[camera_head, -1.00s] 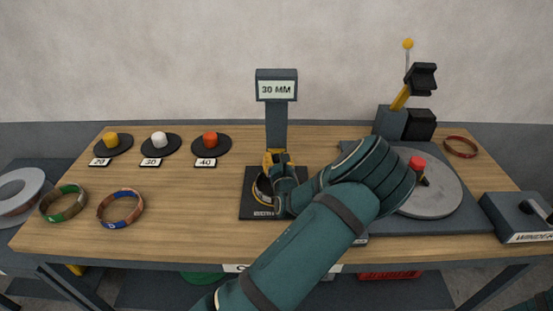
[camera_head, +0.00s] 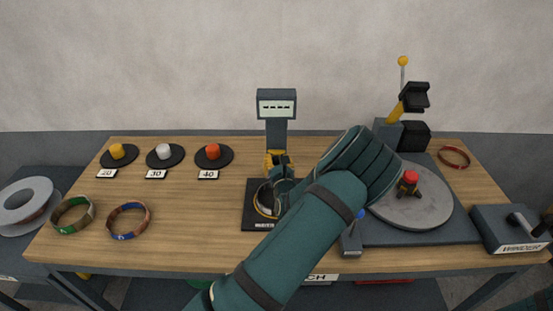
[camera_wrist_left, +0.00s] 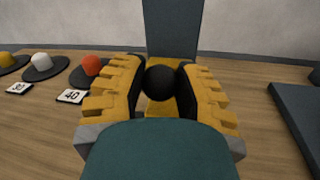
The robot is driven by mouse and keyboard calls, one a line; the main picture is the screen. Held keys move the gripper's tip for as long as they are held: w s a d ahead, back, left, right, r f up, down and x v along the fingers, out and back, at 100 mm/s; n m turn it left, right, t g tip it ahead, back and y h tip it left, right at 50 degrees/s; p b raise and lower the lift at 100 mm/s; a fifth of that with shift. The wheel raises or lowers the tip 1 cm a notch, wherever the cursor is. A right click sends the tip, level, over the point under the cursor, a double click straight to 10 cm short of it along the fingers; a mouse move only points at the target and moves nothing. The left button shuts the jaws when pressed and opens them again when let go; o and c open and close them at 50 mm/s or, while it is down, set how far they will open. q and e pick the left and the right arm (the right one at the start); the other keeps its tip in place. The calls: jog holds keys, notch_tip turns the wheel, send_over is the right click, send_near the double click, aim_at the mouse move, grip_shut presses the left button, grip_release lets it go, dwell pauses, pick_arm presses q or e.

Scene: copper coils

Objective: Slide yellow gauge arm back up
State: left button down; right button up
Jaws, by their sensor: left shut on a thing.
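The gauge stands at the middle of the table, with a dark column (camera_head: 278,132), a display (camera_head: 277,103) that shows only dashes, and a black base (camera_head: 254,219). A copper coil (camera_head: 263,201) sits on the base, partly hidden by my gripper. The yellow gauge arm (camera_head: 270,161) is on the lower column, and its black knob (camera_wrist_left: 160,82) shows in the left wrist view. My left gripper (camera_head: 283,175) is shut on this knob, with its yellow fingers (camera_wrist_left: 160,85) on both sides. My right gripper is not visible.
Pegs on black discs marked 20, 30 and 40 (camera_head: 214,156) stand at the back left. Two coils (camera_head: 128,220) lie at the left. A round grey plate (camera_head: 420,205) and a winder box (camera_head: 510,230) are at the right. The table's left middle is clear.

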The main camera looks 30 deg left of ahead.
pick_arm(q)
jog(key=shift+w+r, duration=0.1)
jog(key=shift+r, duration=0.25)
jog(key=c, duration=0.6)
grip_release()
jog(key=shift+f, duration=0.1)
jog(key=shift+s+d, duration=0.3)
jog(key=shift+s, duration=0.05)
jog(key=v, duration=1.1)
jog(key=shift+s+d+f, duration=0.1)
jog(key=shift+s+f, duration=0.05)
jog(key=shift+s, duration=0.05)
